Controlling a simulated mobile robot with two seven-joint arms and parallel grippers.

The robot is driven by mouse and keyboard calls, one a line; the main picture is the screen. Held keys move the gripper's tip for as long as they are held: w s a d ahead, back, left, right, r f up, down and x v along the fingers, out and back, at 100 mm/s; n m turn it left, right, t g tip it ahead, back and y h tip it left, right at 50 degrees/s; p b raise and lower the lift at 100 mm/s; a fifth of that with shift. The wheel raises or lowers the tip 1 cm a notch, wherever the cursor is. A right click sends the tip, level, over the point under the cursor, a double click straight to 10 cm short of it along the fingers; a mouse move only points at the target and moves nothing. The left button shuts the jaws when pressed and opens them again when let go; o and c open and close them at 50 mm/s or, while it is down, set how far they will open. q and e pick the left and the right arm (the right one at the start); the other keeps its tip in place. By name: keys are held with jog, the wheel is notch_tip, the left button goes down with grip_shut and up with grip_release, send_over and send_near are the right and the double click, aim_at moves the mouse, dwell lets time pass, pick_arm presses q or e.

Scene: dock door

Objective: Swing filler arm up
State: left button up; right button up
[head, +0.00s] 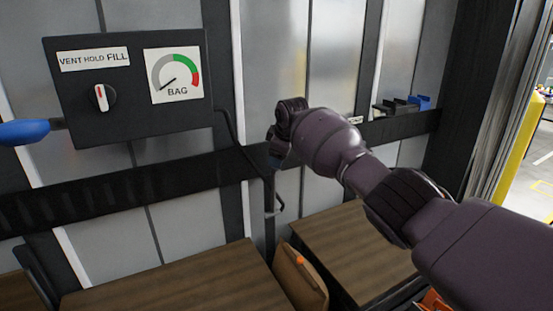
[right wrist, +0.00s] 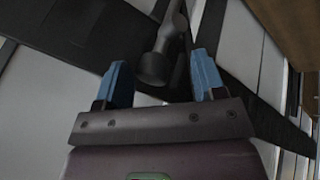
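A dark, thin filler arm (head: 269,222) hangs roughly upright below the black rail, with a small metal hook-like part on its side. My left gripper is not in view.
A black control panel (head: 130,120) with a dial knob (head: 103,97) and BAG gauge (head: 174,75) is at upper left, a blue handle (head: 24,132) beside it. Brown-topped loads (head: 190,285) stand below, with a tan bag (head: 298,280) between them. A yellow post (head: 520,140) is at right.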

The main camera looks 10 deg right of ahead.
pick_arm(q)
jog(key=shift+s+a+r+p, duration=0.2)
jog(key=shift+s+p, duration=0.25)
jog(key=shift+p, duration=0.05)
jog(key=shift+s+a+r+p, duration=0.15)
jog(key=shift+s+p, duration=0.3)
pick_arm(e)
jog(key=a+v, duration=0.1)
jog(key=v, duration=0.5)
jog(key=shift+s+d+r, duration=0.2)
jog(key=shift+s+d, duration=0.1)
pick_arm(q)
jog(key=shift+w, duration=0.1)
